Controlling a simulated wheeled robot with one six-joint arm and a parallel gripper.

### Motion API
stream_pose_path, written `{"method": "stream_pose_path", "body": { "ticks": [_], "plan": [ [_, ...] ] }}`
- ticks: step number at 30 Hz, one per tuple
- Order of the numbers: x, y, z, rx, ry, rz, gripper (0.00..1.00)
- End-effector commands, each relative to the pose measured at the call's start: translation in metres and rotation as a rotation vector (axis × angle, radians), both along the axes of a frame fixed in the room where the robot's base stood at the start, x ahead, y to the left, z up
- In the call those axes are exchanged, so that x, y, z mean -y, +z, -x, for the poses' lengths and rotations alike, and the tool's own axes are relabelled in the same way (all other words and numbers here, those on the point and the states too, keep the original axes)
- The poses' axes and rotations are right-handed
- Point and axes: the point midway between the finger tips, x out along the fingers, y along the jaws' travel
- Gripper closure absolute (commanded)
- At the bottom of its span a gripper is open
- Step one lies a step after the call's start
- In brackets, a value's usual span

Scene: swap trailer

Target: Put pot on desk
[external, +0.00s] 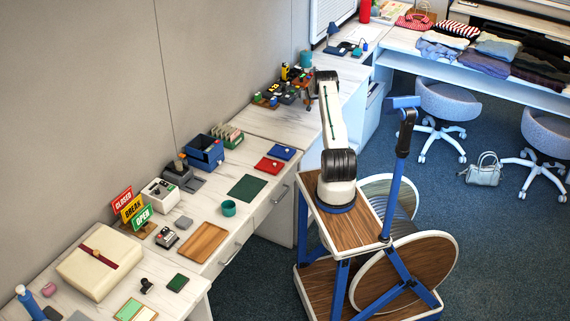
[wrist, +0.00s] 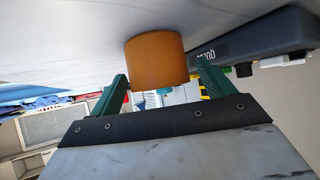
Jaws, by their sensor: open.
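An orange cylindrical pot (wrist: 157,58) is in the middle of the wrist view, against a white desk surface (wrist: 60,40) that appears at the top of the picture. My gripper (wrist: 160,74) is open, with one green finger on each side of the pot. The fingertips are close to its sides; I cannot tell whether they touch it. In the external view my arm reaches up beside the far part of the long white desk (external: 262,122), and the arm hides most of the gripper and the pot there.
In the external view a cluster of small coloured items (external: 286,88) is by the wall. A blue box (external: 205,152), a teal cup (external: 229,208) and a wooden tray (external: 203,243) sit nearer.

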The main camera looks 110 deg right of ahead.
Motion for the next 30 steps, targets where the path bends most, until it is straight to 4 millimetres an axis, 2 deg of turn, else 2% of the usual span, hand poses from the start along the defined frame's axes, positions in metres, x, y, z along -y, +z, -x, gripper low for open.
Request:
{"method": "stream_pose_path", "body": {
  "ticks": [5, 10, 11, 13, 14, 23, 26, 30],
  "plan": [
    [0.0, 0.0, 0.0, 0.0, 0.0, 0.0, 0.19],
    [0.0, 0.0, 0.0, -0.001, 0.001, 0.0, 0.63],
    [0.0, 0.0, 0.0, -0.001, 0.001, 0.0, 0.67],
    [0.0, 0.001, 0.0, -0.001, 0.001, 0.001, 0.67],
    [0.0, 0.001, 0.0, -0.001, 0.001, 0.001, 0.71],
    [0.0, 0.005, 0.0, -0.001, 0.001, 0.001, 0.71],
    [0.0, 0.014, 0.0, -0.001, 0.002, 0.002, 0.71],
    [0.001, 0.034, 0.0, -0.003, 0.003, 0.004, 0.71]
  ]
}}
